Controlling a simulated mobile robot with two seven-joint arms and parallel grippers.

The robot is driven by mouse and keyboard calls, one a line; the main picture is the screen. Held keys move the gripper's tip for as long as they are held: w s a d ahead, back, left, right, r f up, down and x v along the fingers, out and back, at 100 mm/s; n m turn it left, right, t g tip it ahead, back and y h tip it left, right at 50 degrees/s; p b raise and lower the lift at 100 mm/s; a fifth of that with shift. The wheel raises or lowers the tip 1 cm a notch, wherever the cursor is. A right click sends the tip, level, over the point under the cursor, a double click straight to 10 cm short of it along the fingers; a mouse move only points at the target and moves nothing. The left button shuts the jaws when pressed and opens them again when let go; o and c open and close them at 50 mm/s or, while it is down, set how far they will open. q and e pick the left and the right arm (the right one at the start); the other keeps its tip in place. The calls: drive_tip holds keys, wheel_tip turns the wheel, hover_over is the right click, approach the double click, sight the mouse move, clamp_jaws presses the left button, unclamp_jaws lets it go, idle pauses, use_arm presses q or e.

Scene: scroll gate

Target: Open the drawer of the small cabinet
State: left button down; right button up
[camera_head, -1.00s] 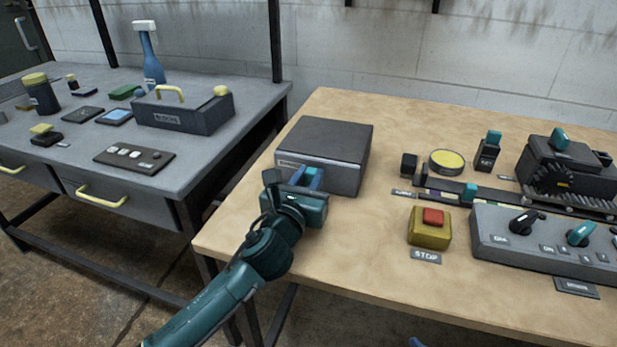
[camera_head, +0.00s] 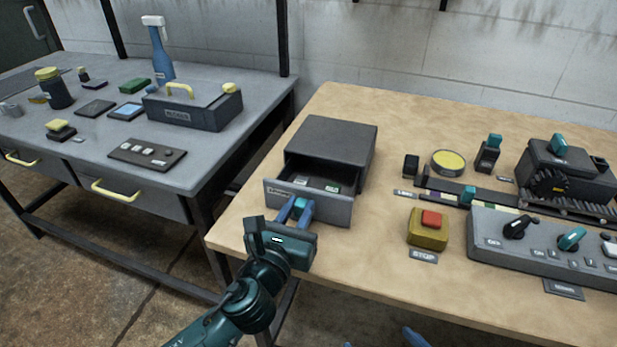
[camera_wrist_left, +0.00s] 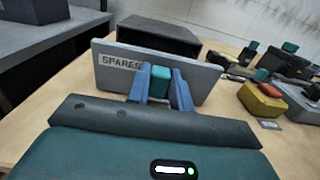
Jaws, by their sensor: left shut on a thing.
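The small dark grey cabinet (camera_head: 331,142) stands on the wooden table. Its drawer (camera_head: 325,207) is pulled well out toward me, and a few small items with white and green parts lie inside. The drawer front (camera_wrist_left: 205,84) has a "SPARES" label in the left wrist view. My left gripper (camera_head: 295,210) is shut on the teal drawer handle (camera_wrist_left: 160,80), with a blue finger on each side of it. In the head view, blue tips low at the bottom edge may belong to my right gripper, but its jaws cannot be made out.
Right of the cabinet are a yellow-topped round tin (camera_head: 448,163), a red stop button on a yellow box (camera_head: 428,228) and a grey control panel (camera_head: 545,243) with knobs. A grey bench (camera_head: 60,105) with a toolbox (camera_head: 195,108) stands at the left.

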use_arm(q)
drive_tip(key=shift+s+a, duration=0.25)
drive_tip(key=shift+s, duration=0.4)
drive_tip(key=c, duration=1.2)
unclamp_jaws()
drive_tip(key=shift+c, duration=0.2)
drive_tip(key=b+v, duration=0.1)
drive_tip(key=v, duration=1.2)
